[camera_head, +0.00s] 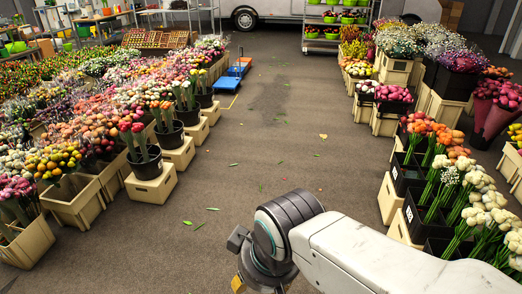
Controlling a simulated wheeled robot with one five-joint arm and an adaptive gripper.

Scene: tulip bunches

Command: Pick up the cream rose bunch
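Cream-white flower heads on green stems, which look like the cream rose bunches (486,205), stand upright in black crates at the right edge. Several bunches crowd together there, and I cannot tell single ones apart. More pale heads show at the lower right corner, cut off by the frame. My arm reaches in from the lower right to a dark wrist joint at the bottom centre, left of these crates and apart from the flowers. My gripper's fingers are below the frame edge, so their opening is hidden.
Orange bunches (430,128) stand behind the cream ones. A black crate (411,215) on cream boxes borders the aisle. Flower-filled boxes and black pots (147,163) line the left side. The grey floor (290,130) between is open, with scattered leaves. A blue trolley (229,83) stands farther back.

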